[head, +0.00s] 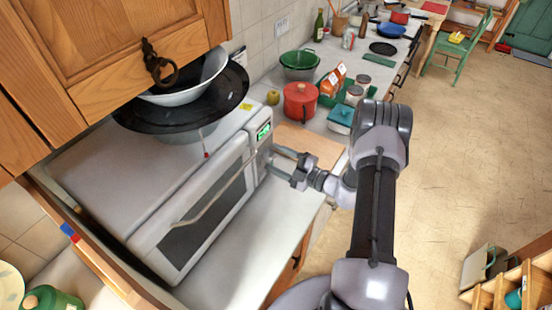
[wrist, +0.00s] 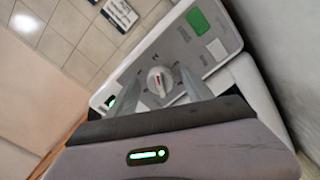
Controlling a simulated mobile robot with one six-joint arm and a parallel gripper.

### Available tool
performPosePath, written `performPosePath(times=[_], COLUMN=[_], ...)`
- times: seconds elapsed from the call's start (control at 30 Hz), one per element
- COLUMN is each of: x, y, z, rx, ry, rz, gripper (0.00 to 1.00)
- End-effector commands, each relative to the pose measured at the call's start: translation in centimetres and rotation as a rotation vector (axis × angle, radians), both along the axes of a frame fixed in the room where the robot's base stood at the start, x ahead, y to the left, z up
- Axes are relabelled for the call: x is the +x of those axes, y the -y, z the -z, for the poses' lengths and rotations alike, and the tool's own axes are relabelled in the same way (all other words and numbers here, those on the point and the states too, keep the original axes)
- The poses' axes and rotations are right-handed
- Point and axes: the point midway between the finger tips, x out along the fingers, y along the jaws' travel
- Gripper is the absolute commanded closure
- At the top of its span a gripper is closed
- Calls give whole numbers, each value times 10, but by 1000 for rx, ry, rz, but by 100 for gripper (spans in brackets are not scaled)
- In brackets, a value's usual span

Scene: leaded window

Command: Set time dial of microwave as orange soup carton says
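The white microwave (head: 195,215) stands on the counter with its door shut. Its control panel, with a lit green display (head: 264,132), faces my arm. In the wrist view the round white time dial (wrist: 160,80) has a red pointer mark; printed marks around it are too small to read. My gripper (head: 279,160) is at the panel. In the wrist view its two fingers (wrist: 159,78) are spread on either side of the dial; I cannot tell if they touch it. An orange carton (head: 333,80) stands on the counter beyond a red pot; its text is unreadable.
A dark plate and pale bowl (head: 190,85) sit on top of the microwave. A red pot (head: 300,101), a wooden board (head: 310,143) and jars are on the counter behind my gripper. A wooden cabinet (head: 110,45) overhangs the left.

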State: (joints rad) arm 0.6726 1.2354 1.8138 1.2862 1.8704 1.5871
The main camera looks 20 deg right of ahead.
Motion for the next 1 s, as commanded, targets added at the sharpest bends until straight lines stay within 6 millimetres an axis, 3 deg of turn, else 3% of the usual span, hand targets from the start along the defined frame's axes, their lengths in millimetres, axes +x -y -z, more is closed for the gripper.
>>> performPosePath(times=[0.27,0.7,0.83,1.0], x=[-11,-120,-138,-146], y=[9,81,92,96], z=[0,0,0,0], rx=[0,0,0,0], ry=[-1,0,0,0], rz=[3,4,1,-1], gripper=[41,41,41,41])
